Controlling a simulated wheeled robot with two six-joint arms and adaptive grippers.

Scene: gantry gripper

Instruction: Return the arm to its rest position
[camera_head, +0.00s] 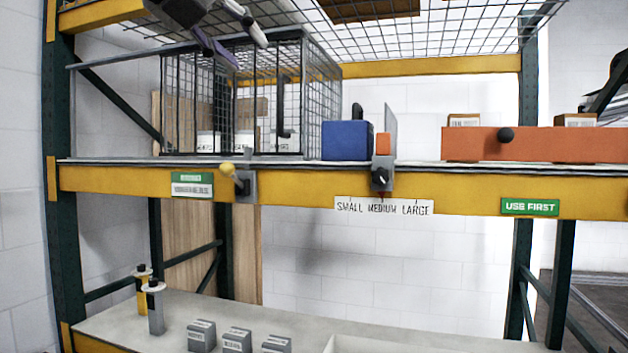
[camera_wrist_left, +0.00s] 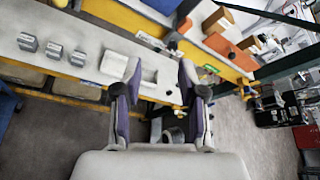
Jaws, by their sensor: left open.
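My left arm comes in at the top left of the head view, in front of the shelf's upper wire mesh. Its left gripper (camera_head: 208,38) hangs in the air before the wire cage, partly cut off by the top edge. In the left wrist view the gripper (camera_wrist_left: 160,76) has its two purple-and-grey fingers well apart, with nothing between them. It points out over the shelf front and touches nothing that I can see. My right gripper does not show in either view.
The wire cage (camera_head: 315,95), a blue box (camera_head: 346,141) and an orange drawer (camera_head: 540,144) stand on the upper shelf. Several small grey blocks (camera_head: 236,341) sit below. Floor (camera_wrist_left: 75,125) in front looks clear.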

